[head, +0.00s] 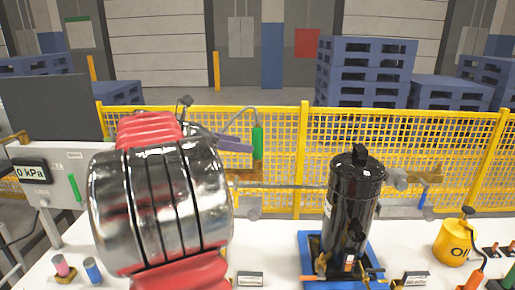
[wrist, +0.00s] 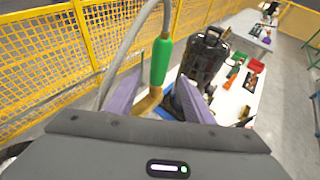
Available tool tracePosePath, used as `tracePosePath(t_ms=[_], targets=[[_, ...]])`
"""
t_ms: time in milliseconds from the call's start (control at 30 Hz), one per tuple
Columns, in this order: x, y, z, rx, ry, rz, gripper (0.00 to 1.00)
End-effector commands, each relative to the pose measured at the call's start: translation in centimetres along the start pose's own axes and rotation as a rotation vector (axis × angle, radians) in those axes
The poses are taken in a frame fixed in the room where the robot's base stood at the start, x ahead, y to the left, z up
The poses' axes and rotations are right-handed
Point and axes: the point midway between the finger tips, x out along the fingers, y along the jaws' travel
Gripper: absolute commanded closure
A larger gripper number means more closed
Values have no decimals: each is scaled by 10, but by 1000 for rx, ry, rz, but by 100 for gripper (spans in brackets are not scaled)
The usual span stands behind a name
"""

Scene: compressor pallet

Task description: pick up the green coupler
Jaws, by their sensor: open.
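The green coupler (head: 257,142) hangs upright on a grey hose in front of the yellow mesh fence, above a brass fitting. It also shows in the wrist view (wrist: 161,62), with its brass lower end between my purple fingers. My gripper (wrist: 158,84) is open, with one finger on each side of the coupler's line. In the head view my gripper (head: 236,146) points right, its purple tip close to the coupler's left side. I cannot tell whether a finger touches it.
A black compressor (head: 354,205) stands on a blue base to the right. A yellow oil can (head: 455,242) is farther right on the white table. A gauge box reading 0 kPa (head: 48,180) stands left. The yellow fence (head: 325,150) runs close behind the coupler.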

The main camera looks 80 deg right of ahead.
Motion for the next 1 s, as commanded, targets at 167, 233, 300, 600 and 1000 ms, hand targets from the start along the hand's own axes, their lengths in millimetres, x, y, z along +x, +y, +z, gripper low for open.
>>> tracePosePath(t_ms=[167, 233, 300, 600, 1000], targets=[[29, -1, -1, 0, 1, -4, 52], [39, -1, -1, 0, 1, -3, 52], [50, -1, -1, 1, 1, -3, 52], [69, 0, -1, 0, 1, 1, 52], [80, 1, -2, 0, 1, -2, 52]])
